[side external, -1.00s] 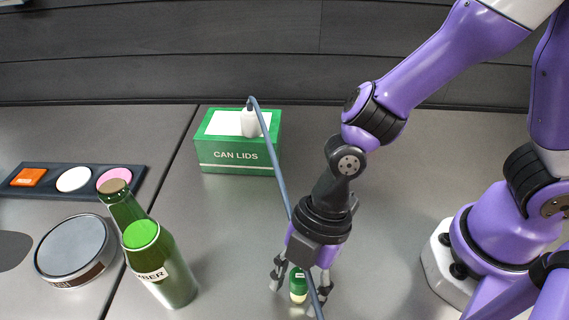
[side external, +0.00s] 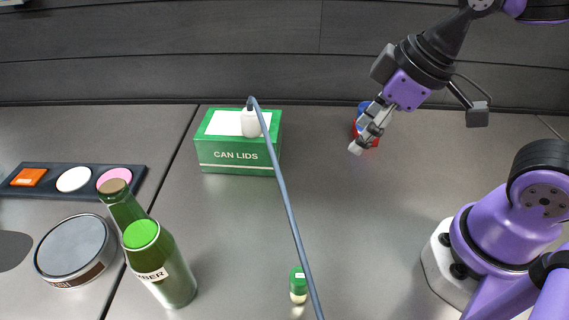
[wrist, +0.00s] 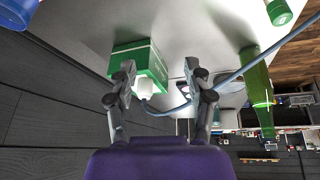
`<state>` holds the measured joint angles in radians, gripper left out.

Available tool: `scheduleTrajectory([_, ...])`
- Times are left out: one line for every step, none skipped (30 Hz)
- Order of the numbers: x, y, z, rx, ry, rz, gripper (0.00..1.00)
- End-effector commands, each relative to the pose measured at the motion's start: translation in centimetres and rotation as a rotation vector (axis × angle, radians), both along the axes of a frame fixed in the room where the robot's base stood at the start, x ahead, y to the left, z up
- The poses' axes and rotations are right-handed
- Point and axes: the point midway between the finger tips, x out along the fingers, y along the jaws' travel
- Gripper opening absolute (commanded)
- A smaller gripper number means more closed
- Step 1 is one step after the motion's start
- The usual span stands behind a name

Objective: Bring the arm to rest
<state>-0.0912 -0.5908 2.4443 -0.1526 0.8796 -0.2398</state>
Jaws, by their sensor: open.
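My gripper (side external: 366,138) is raised at the upper right in the side view, well above the table. It is open, and nothing shows between its fingers. In the wrist view my two fingers (wrist: 163,96) stand apart, with the green CAN LIDS box beyond them. A small green-capped vial (side external: 298,285) stands alone on the grey table (side external: 360,240) near the front, far from the gripper.
The green CAN LIDS box (side external: 237,155) carries a white bottle (side external: 250,123), from which a blue-grey hose (side external: 282,190) runs forward. A red and blue item (side external: 366,127) is partly behind my gripper. A green bottle (side external: 172,281), round tin (side external: 75,248) and colour tray (side external: 47,180) stand left.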

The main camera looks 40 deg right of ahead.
Motion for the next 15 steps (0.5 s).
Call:
scheduleTrajectory([-0.2, -1.8, 0.6, 0.021, -0.029, -0.165, 0.59])
scheduleTrajectory([-0.4, -2.7, 0.8, 0.033, -0.039, -0.249, 0.59])
scheduleTrajectory([-0.5, -3.5, 1.0, 0.048, -0.052, -0.339, 0.59])
scheduleTrajectory([-0.7, -4.0, 1.1, 0.058, -0.060, -0.388, 0.59])
scheduleTrajectory([-0.7, -4.4, 1.2, 0.064, -0.064, -0.424, 0.59])
scheduleTrajectory([-0.8, -4.6, 1.2, 0.070, -0.068, -0.452, 0.59])
scheduleTrajectory([-0.8, -4.7, 1.3, 0.072, -0.068, -0.463, 0.59])
scheduleTrajectory([-0.9, -4.7, 1.2, 0.073, -0.068, -0.467, 0.59])
scheduleTrajectory([-0.8, -4.7, 1.2, 0.073, -0.068, -0.466, 0.59])
scheduleTrajectory([-0.8, -4.7, 1.2, 0.072, -0.067, -0.465, 0.59])
scheduleTrajectory([-0.8, -4.7, 1.2, 0.072, -0.067, -0.462, 0.59])
scheduleTrajectory([-0.8, -4.7, 1.2, 0.072, -0.067, -0.462, 0.59])
scheduleTrajectory([-0.8, -4.7, 1.2, 0.072, -0.067, -0.462, 0.59])
scheduleTrajectory([-0.8, -4.7, 1.2, 0.072, -0.067, -0.460, 0.59])
scheduleTrajectory([-0.8, -4.7, 1.2, 0.072, -0.067, -0.459, 0.59])
